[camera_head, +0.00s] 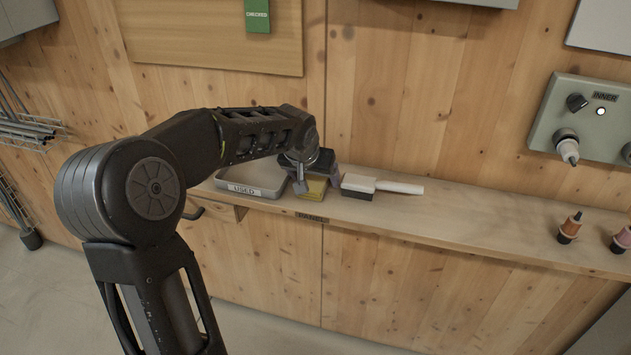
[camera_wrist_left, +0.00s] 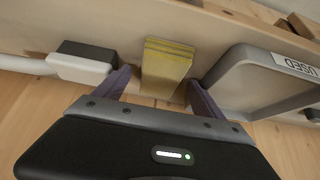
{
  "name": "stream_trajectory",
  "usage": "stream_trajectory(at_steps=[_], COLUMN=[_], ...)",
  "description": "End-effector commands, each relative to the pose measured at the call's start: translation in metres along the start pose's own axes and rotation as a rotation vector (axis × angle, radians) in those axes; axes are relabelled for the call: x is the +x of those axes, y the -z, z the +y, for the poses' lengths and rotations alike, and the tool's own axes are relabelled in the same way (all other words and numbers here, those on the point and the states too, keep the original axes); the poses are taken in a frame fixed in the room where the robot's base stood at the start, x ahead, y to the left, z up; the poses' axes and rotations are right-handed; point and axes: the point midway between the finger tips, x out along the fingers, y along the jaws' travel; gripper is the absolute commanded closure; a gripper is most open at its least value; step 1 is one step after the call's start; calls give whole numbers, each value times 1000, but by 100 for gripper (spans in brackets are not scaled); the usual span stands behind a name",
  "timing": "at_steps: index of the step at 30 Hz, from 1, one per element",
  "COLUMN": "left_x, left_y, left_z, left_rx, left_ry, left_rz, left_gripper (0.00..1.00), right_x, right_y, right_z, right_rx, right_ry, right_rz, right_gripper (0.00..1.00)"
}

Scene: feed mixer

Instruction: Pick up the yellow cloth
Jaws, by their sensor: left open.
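The yellow cloth (camera_head: 313,190) is a folded stack on the wooden shelf, partly hidden by my gripper in the head view. In the left wrist view the cloth (camera_wrist_left: 166,62) shows its yellow top and folded layers at its far end. My left gripper (camera_head: 318,181) is open and points down over the cloth. In the left wrist view the fingertips (camera_wrist_left: 160,77) stand on either side of the cloth, with a gap to its left side and a small one to its right. Whether they touch it is not clear. My right gripper is out of view.
A grey tray marked USED (camera_head: 252,184) stands left of the cloth. A white-handled brush (camera_head: 380,186) lies just right of it. Two small bottles (camera_head: 569,229) (camera_head: 622,240) stand at the shelf's right end. The shelf (camera_head: 470,215) between brush and bottles is clear.

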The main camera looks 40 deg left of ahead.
Motion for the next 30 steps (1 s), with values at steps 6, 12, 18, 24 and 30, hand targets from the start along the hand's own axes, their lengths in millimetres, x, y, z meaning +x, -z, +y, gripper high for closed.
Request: stream_trajectory(at_steps=[6,12,18,24,30], left_x=[0,0,0,0,0], left_y=[0,0,0,0,0], left_z=[0,0,0,0,0], left_rx=[0,1,1,1,1], left_ry=[0,0,0,0,0], left_rz=[0,-1,-1,-1,-1], left_gripper=[20,22,39,55,72], right_x=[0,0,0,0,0], right_y=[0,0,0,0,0], right_z=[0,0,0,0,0], right_rx=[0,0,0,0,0], right_ry=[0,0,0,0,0], right_rz=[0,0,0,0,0], right_gripper=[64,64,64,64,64])
